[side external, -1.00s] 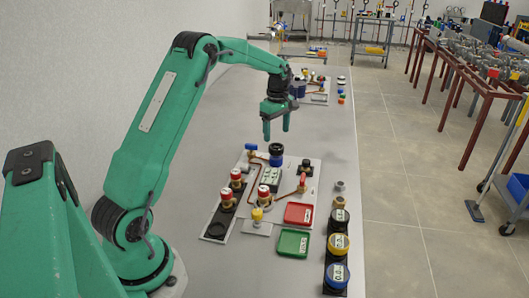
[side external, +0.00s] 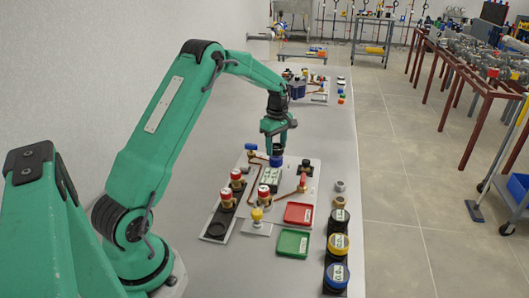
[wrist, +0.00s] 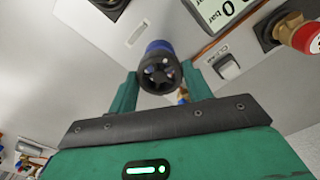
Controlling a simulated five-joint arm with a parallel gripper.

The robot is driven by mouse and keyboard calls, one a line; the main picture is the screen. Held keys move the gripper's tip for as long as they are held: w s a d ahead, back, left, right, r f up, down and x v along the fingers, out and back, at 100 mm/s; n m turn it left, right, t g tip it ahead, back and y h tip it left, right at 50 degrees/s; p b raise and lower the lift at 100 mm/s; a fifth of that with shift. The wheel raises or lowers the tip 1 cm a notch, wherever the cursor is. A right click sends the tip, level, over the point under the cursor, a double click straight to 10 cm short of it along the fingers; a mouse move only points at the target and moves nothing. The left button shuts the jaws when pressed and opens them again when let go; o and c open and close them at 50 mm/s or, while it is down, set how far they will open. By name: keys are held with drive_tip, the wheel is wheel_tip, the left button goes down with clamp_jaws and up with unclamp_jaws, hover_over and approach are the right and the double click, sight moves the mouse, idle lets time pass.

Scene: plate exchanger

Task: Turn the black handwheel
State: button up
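The black handwheel (wrist: 160,72) is a round spoked knob on a blue body, standing on the white panel. In the side view the handwheel (side external: 277,151) is mostly covered by my gripper, with its blue body (side external: 277,161) just below. My gripper (side external: 275,149) points down over it. In the wrist view my two green fingers stand apart, one on each side of the handwheel. Small gaps seem to show between fingers and wheel; I cannot tell whether either finger touches it.
A display box (side external: 270,178), red-capped valves (side external: 263,192) and copper pipes crowd the panel (side external: 316,168). Red (side external: 298,213) and green (side external: 292,242) trays lie in front. Several capped black units (side external: 337,274) line the right edge of the bench.

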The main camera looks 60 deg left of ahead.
drive_tip(key=c, duration=0.4)
drive_tip(key=shift+m, duration=0.4)
drive_tip(key=m, duration=1)
drive_tip(key=shift+m, duration=0.3)
drive_tip(key=m, duration=0.6)
drive_tip(key=shift+w, duration=0.1)
drive_tip(key=m, duration=0.6)
drive_tip(key=shift+r, duration=0.1)
drive_tip(key=shift+m, duration=0.3)
